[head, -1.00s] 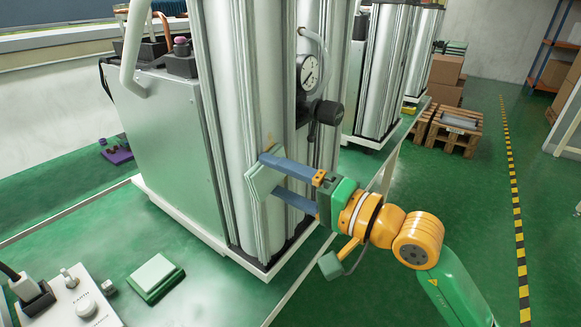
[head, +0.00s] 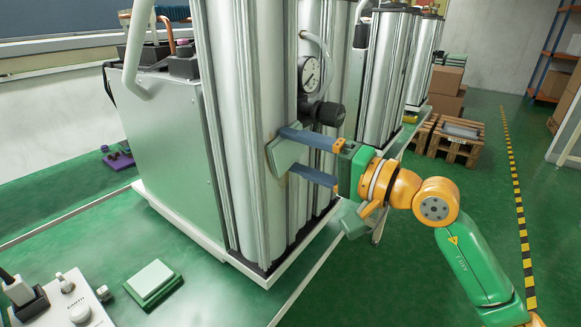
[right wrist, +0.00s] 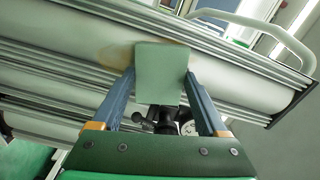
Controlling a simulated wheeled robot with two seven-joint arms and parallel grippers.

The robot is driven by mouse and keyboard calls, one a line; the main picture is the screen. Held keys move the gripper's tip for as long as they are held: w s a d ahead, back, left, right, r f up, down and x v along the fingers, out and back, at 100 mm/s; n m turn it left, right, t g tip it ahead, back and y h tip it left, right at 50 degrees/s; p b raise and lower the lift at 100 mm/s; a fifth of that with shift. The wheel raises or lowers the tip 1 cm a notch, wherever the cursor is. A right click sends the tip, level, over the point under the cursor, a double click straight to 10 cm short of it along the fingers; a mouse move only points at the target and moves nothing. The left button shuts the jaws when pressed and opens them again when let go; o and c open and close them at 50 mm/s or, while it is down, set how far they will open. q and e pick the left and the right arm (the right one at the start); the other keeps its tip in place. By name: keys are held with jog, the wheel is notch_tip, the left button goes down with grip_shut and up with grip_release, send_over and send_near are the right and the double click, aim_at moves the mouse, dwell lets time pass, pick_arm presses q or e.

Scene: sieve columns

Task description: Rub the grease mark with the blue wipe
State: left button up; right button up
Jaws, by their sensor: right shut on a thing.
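My right gripper (head: 308,157) is shut on a flat wipe pad (head: 284,152), which looks grey-green rather than blue. The pad is held against or just in front of the tall silver column (head: 247,110); I cannot tell if it touches. The right wrist view shows the pad (right wrist: 162,72) between the two blue fingertips (right wrist: 162,85). There a brownish grease mark (right wrist: 112,55) shows on the pale column surface beside the pad's left edge, and part of it may be behind the pad. My left gripper is not in view.
A pressure gauge (head: 310,74) with a black knob (head: 328,113) sits just above the gripper. A pale green block on a dark green base (head: 153,280) and a white control box (head: 70,308) are on the green bench. Open floor lies to the right.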

jog(key=shift+w+d+f, duration=0.15)
jog(key=shift+w+d, duration=0.45)
jog(key=shift+w, duration=0.25)
jog(key=shift+w+d, duration=0.1)
jog(key=shift+w, duration=0.05)
jog(key=b+v, duration=0.4)
jog(key=v, duration=0.1)
jog(key=shift+s+d, duration=0.25)
jog(key=shift+d, duration=0.1)
jog(key=b+v, duration=0.2)
jog(key=v, duration=0.1)
